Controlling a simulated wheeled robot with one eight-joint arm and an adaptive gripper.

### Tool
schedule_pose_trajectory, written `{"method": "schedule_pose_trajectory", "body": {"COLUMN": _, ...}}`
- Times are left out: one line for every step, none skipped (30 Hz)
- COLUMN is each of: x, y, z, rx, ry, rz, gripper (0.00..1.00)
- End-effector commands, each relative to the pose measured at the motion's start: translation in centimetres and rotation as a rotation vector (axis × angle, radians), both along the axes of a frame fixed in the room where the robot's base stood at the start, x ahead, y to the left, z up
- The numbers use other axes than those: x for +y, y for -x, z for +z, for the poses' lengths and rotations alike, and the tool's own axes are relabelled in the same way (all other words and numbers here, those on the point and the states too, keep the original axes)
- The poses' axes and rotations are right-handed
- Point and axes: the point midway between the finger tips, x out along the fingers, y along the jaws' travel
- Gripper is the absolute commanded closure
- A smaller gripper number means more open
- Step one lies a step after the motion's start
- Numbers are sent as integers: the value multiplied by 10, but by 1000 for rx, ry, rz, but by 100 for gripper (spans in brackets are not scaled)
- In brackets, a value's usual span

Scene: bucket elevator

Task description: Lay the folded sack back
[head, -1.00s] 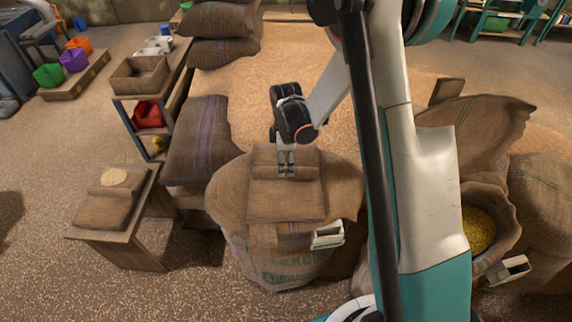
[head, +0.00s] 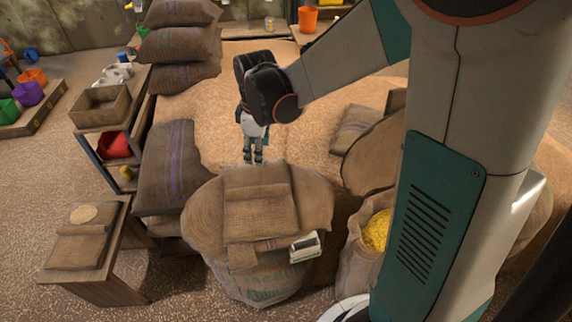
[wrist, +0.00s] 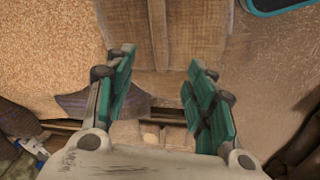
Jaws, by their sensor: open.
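A brown folded sack (head: 260,203) lies flat on the broad round top of a full burlap sack (head: 200,222), with a flap hanging down the front. In the head view my gripper (head: 253,158) points down at the far edge of this folded sack, with no cloth between its fingers. In the wrist view my gripper (wrist: 160,60) is open, its two teal fingers wide apart. Brown cloth (wrist: 178,35) with a lengthwise fold shows beyond the fingertips. Another folded brown cloth (head: 80,247) with a pale round disc on it lies on the small wooden table at left.
A pale tag or scoop (head: 305,246) sits at the full sack's front right. An open sack of yellow grain (head: 378,230) stands to the right, partly behind my arm. A dark striped sack (head: 170,165) lies to the left. Loose grain (head: 300,75) covers the area behind.

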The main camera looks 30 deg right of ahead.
Motion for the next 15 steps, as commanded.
{"method": "schedule_pose_trajectory", "body": {"x": 0, "y": 11, "z": 14, "rx": -23, "ry": -8, "rz": -43, "gripper": 50}}
{"method": "schedule_pose_trajectory", "body": {"x": 0, "y": 17, "z": 21, "rx": -38, "ry": -12, "rz": -72, "gripper": 50}}
{"method": "schedule_pose_trajectory", "body": {"x": 0, "y": 24, "z": 30, "rx": -57, "ry": -21, "rz": -112, "gripper": 50}}
{"method": "schedule_pose_trajectory", "body": {"x": 0, "y": 30, "z": 37, "rx": -72, "ry": -28, "rz": -140, "gripper": 50}}
{"method": "schedule_pose_trajectory", "body": {"x": 0, "y": 35, "z": 43, "rx": -87, "ry": -34, "rz": -170, "gripper": 50}}
{"method": "schedule_pose_trajectory", "body": {"x": 0, "y": 43, "z": 51, "rx": -106, "ry": -44, "rz": -208, "gripper": 50}}
{"method": "schedule_pose_trajectory", "body": {"x": 1, "y": 49, "z": 57, "rx": -120, "ry": -53, "rz": -237, "gripper": 50}}
{"method": "schedule_pose_trajectory", "body": {"x": 1, "y": 55, "z": 62, "rx": -135, "ry": -61, "rz": -265, "gripper": 50}}
{"method": "schedule_pose_trajectory", "body": {"x": 1, "y": 64, "z": 69, "rx": -154, "ry": -72, "rz": -302, "gripper": 50}}
{"method": "schedule_pose_trajectory", "body": {"x": 1, "y": 70, "z": 73, "rx": -169, "ry": -82, "rz": -331, "gripper": 50}}
{"method": "schedule_pose_trajectory", "body": {"x": 1, "y": 76, "z": 77, "rx": -182, "ry": -91, "rz": -359, "gripper": 50}}
{"method": "schedule_pose_trajectory", "body": {"x": 1, "y": 84, "z": 83, "rx": -202, "ry": -105, "rz": -396, "gripper": 50}}
{"method": "schedule_pose_trajectory", "body": {"x": 1, "y": 91, "z": 86, "rx": -215, "ry": -115, "rz": -424, "gripper": 50}}
{"method": "schedule_pose_trajectory", "body": {"x": 1, "y": 97, "z": 90, "rx": -229, "ry": -126, "rz": -453, "gripper": 50}}
{"method": "schedule_pose_trajectory", "body": {"x": 1, "y": 105, "z": 94, "rx": -247, "ry": -141, "rz": -489, "gripper": 50}}
